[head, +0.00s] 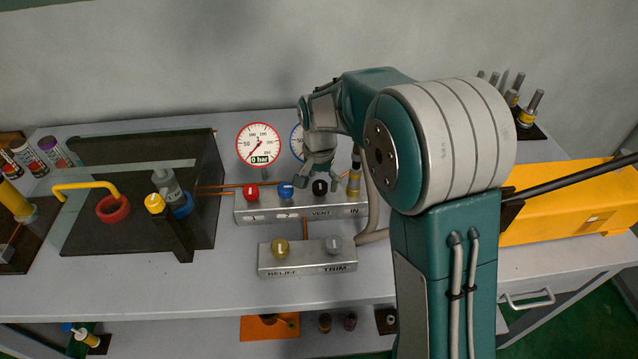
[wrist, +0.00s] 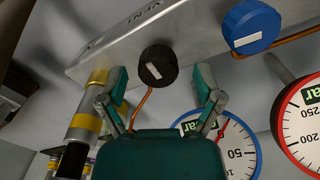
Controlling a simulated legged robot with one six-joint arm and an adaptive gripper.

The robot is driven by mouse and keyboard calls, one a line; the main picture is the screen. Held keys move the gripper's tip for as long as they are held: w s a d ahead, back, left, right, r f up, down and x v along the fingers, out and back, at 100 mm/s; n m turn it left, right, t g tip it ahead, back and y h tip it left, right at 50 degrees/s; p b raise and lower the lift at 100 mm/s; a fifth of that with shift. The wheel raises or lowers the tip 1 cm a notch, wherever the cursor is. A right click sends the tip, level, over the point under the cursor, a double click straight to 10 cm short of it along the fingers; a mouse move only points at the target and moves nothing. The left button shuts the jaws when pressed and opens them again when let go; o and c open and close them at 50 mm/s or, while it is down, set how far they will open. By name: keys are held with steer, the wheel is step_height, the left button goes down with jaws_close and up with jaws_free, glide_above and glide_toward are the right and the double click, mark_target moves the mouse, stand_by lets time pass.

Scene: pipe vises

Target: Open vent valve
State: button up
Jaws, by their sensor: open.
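The vent valve is a black round knob (head: 320,188) with a white mark, above the VENT label on the metal manifold block (head: 300,213) in the head view. My gripper (head: 312,178) is just above it, pointing down. In the wrist view the black knob (wrist: 158,67) lies between and slightly beyond my two open green fingers (wrist: 162,85). Neither finger visibly touches it, and nothing is held. In the head view my gripper is close to the knob, and the exact gap is hard to tell.
A blue knob (head: 286,190) and a red knob (head: 251,192) sit left of the vent knob. A brass fitting (head: 354,178) stands close on the right. A red-rimmed gauge (head: 259,144) reading 0 bar stands behind. A RELIEF/TRIM block (head: 307,257) lies in front.

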steer(key=shift+f, duration=0.4)
steer(key=c, duration=1.2)
steer(key=shift+o, duration=0.2)
